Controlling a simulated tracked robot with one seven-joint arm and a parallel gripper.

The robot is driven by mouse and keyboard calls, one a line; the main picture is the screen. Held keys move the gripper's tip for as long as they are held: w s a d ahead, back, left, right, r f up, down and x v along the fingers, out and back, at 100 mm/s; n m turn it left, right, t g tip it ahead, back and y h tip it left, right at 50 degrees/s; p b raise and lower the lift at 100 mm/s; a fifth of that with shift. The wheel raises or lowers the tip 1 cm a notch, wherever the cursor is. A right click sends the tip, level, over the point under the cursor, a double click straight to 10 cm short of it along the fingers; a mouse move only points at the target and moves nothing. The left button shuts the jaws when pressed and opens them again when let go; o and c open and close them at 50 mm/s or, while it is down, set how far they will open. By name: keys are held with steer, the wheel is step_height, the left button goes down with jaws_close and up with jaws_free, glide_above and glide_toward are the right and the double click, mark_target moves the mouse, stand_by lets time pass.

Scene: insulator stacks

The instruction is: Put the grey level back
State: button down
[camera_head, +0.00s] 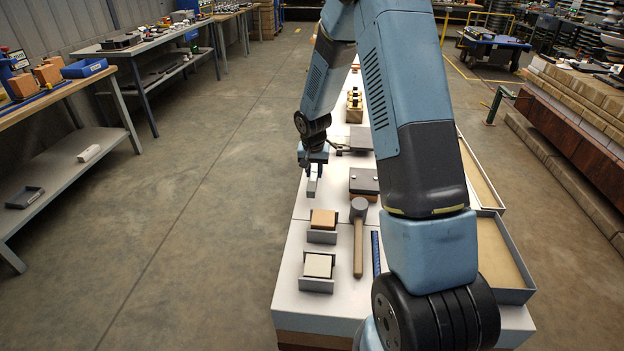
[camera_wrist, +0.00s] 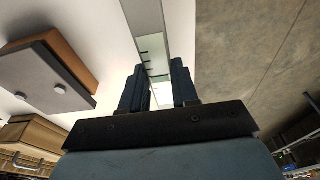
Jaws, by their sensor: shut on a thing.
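The grey level (camera_head: 313,187) is a slim grey bar with a pale window. In the head view it hangs below my gripper (camera_head: 313,166), by the left edge of the white table (camera_head: 335,292). In the wrist view my gripper (camera_wrist: 157,88) has one dark finger on each side of the level (camera_wrist: 148,20), which runs away from the jaws. My gripper is shut on it. I cannot tell whether the level touches the table. Part of the level is hidden by the jaws.
A mallet (camera_head: 359,240) lies right of two blocks, one orange-brown (camera_head: 323,219) and one cream (camera_head: 318,265), in grey holders. A grey-topped block (camera_head: 364,181) is beyond the mallet. Shallow trays (camera_head: 514,295) line the right side. Open floor lies left of the table.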

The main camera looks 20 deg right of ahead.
mark_target(313, 173)
steer(key=shift+w+f, duration=0.25)
steer(key=shift+f, duration=1.55)
steer(key=shift+f, duration=0.1)
steer(key=c, duration=0.8)
jaws_free()
steer(key=shift+c, duration=0.2)
